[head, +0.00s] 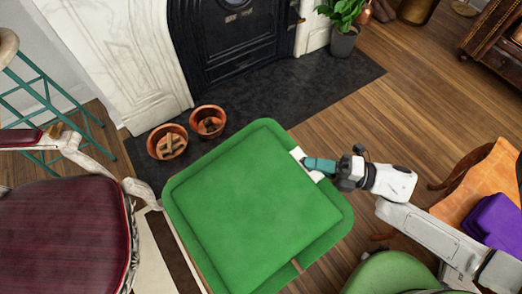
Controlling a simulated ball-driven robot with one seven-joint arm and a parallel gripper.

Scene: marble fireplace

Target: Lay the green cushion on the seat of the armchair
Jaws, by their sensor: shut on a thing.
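The green cushion (255,212) is a flat square with a wide flange, in the middle of the head view. A small white piece (303,158) shows at its upper right edge. My gripper (314,166) is shut on the cushion at this edge, reaching in from the right. The armchair (70,235) at the left has a dark red padded surface and a pale carved frame. The cushion is to the right of this red surface. What lies under the cushion is mostly hidden; I cannot tell whether it touches anything below.
Two terracotta pots (168,141) stand on the dark hearth (300,105) before the marble fireplace (115,55). A teal-legged stool (50,110) is at the upper left. A green rounded piece (392,274), orange cloth (480,185) and purple item (497,217) are at the lower right.

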